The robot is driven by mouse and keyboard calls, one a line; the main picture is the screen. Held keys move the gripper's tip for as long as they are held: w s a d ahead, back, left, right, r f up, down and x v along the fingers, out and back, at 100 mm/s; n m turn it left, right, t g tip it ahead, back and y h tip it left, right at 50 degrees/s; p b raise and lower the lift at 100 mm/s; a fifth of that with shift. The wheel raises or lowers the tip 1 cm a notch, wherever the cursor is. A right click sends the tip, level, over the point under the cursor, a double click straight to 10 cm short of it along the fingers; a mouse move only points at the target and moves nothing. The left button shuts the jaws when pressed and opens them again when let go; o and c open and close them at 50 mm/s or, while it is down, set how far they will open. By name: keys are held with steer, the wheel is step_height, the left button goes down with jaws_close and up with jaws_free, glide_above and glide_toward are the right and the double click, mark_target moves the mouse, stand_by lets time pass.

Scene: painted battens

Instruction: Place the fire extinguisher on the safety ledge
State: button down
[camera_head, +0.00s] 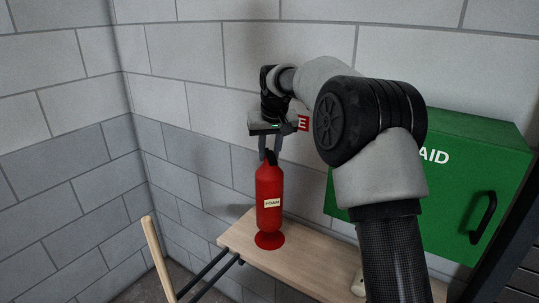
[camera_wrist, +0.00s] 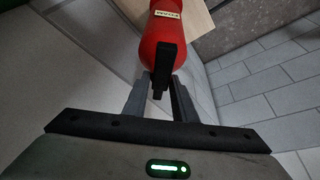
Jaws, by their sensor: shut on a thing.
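A red fire extinguisher (camera_head: 268,195) with a cream "FOAM" label stands upright at the left end of a light wooden ledge (camera_head: 305,262) in the head view. Its round red base appears to be on the ledge surface; I cannot tell for certain whether it bears its weight there. My gripper (camera_head: 270,152) points down from above and is shut on the black handle at the extinguisher's top. In the wrist view, the fingers of my gripper (camera_wrist: 160,92) are on either side of the black handle of the extinguisher (camera_wrist: 166,30).
A red sign (camera_head: 303,123) is partly hidden by my arm. A wooden pole (camera_head: 158,258) stands at front left. A pale object (camera_head: 358,284) is partly hidden by my arm.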

mark_target(269, 168)
steer(key=shift+w+f, duration=0.1)
steer(key=shift+f, duration=2.85)
steer(key=shift+f, duration=0.15)
steer(key=c, duration=1.5)
jaws_free()
steer(key=shift+f, duration=0.2)
steer(key=shift+o, duration=0.2)
